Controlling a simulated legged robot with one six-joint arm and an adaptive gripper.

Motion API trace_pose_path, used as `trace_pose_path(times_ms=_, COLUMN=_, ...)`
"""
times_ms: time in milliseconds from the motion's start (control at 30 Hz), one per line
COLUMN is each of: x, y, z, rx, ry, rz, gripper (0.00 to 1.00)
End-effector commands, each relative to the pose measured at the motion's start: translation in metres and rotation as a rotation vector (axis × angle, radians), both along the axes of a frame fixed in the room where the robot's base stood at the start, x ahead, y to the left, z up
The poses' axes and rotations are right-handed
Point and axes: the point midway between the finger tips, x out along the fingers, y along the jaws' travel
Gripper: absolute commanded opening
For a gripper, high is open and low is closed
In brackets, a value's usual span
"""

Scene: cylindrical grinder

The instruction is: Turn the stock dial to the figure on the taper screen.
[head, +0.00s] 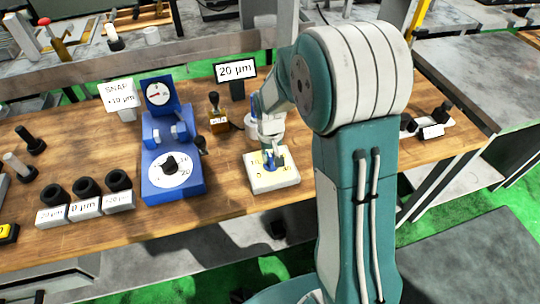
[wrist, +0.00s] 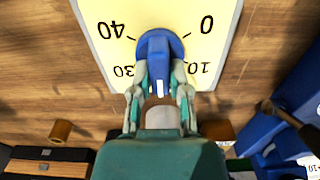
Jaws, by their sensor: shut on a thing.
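The stock dial is a cream plate with figures around a blue knob (wrist: 158,46). In the wrist view its plate (wrist: 105,15) shows 40, 0, 30 and 10; the lower middle of the scale is hidden by my gripper. In the head view the dial box (head: 273,183) stands near the table's front edge. My gripper (wrist: 160,72) is shut on the blue knob, one finger on each side. The taper screen (head: 236,71) is a black-framed display on a stand behind the dial and reads 20 µm.
A blue gauge fixture (head: 175,185) with a black-knobbed dial stands left of the stock dial. A SNAP sign (head: 119,95) is behind it. Black rings (head: 87,187) sit by labelled white blocks at the left.

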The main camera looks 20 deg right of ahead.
Motion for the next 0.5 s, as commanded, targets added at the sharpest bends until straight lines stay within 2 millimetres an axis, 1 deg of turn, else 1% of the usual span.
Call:
trace_pose_path(times_ms=100, x=-0.0004, y=0.0004, z=-0.0012, rx=0.001, ry=0.002, rz=0.001, gripper=0.0)
trace_pose_path(times_ms=133, x=-0.0005, y=0.0004, z=-0.0012, rx=0.001, ry=0.002, rz=0.001, gripper=0.27)
trace_pose_path(times_ms=167, x=-0.0005, y=0.0004, z=-0.0012, rx=0.001, ry=0.002, rz=0.001, gripper=0.41)
trace_pose_path(times_ms=200, x=-0.0005, y=0.0004, z=-0.0012, rx=0.001, ry=0.002, rz=0.001, gripper=0.57)
trace_pose_path(times_ms=500, x=-0.0003, y=0.0002, z=-0.0006, rx=0.0, ry=0.001, rz=0.001, gripper=0.57)
